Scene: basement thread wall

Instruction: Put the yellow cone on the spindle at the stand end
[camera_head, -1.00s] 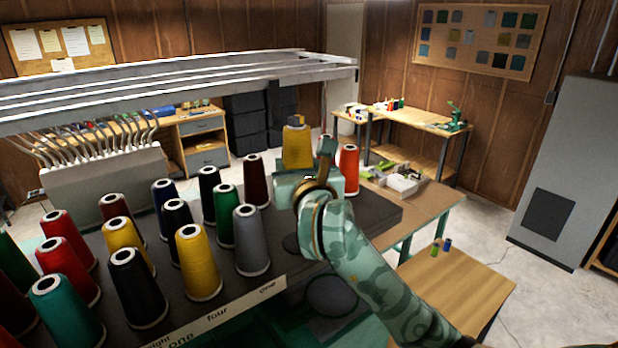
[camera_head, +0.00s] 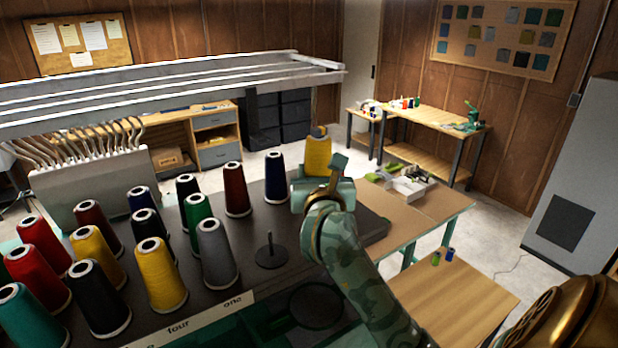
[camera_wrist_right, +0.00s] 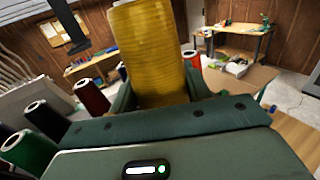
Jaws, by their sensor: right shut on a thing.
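The yellow cone (camera_head: 317,155) is upright in my right gripper (camera_head: 318,174), held above the far right part of the dark stand (camera_head: 364,226). In the right wrist view the yellow cone (camera_wrist_right: 155,55) stands between the fingers, which are shut on its lower part. A bare spindle (camera_head: 270,246) with a round base stands at the stand's near right end, by the label "one" (camera_head: 233,301). The cone is beyond it and to its right, apart from it. My left gripper is not in view.
Several other cones stand in rows to the left; a grey cone (camera_head: 217,252) and a dark blue cone (camera_head: 275,178) are closest to the spindle. A pale metal rail frame (camera_head: 180,80) hangs over the stand. A red-orange cone (camera_wrist_right: 195,62) shows behind the yellow one.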

